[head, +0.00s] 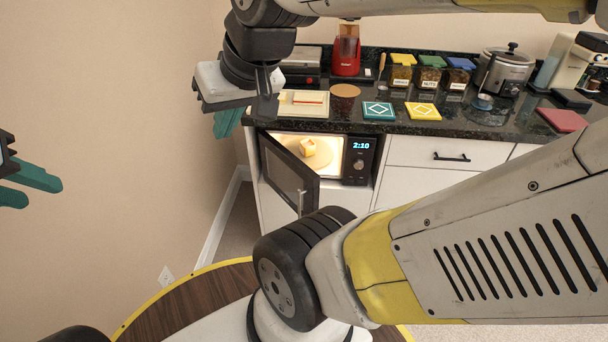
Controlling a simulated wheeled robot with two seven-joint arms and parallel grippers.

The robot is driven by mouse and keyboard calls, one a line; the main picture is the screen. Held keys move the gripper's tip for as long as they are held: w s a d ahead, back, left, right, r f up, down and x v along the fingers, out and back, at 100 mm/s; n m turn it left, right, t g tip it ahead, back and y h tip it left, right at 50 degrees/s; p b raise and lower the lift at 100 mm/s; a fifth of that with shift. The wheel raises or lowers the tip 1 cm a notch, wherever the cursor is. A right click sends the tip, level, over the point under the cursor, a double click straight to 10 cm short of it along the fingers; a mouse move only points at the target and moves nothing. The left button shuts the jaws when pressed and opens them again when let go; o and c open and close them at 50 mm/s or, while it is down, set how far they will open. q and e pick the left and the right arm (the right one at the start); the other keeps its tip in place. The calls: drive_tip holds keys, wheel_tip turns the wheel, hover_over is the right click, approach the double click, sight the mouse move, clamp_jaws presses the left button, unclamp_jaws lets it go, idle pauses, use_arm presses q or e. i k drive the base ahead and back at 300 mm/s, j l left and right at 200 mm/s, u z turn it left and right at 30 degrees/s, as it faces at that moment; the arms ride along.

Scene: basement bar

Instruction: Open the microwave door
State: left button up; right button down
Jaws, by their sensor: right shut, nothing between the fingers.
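The microwave (357,161) is built into the cabinet under the counter, its display reading 2:10. Its dark door (288,173) stands ajar, swung out on the left side, with a handle near its free edge. The lit inside shows a yellowish block of food (307,147) on a round plate. My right gripper (227,124) is above and left of the door, at the counter's left end, its teal fingers shut and empty, partly hidden by the hand. My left gripper (40,190) is at the far left edge, away from the microwave; its finger gap is unclear.
The dark counter (450,120) holds a red appliance (346,52), several jars, a slow cooker (503,72), and coloured tiles. A white drawer (440,152) is right of the microwave. My arm covers much of the lower right.

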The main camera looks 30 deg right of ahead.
sight(296, 184)
drive_tip(key=l+z, duration=0.2)
drive_tip(key=z, duration=0.15)
drive_tip(key=l+z, duration=0.2)
drive_tip(key=z, duration=0.15)
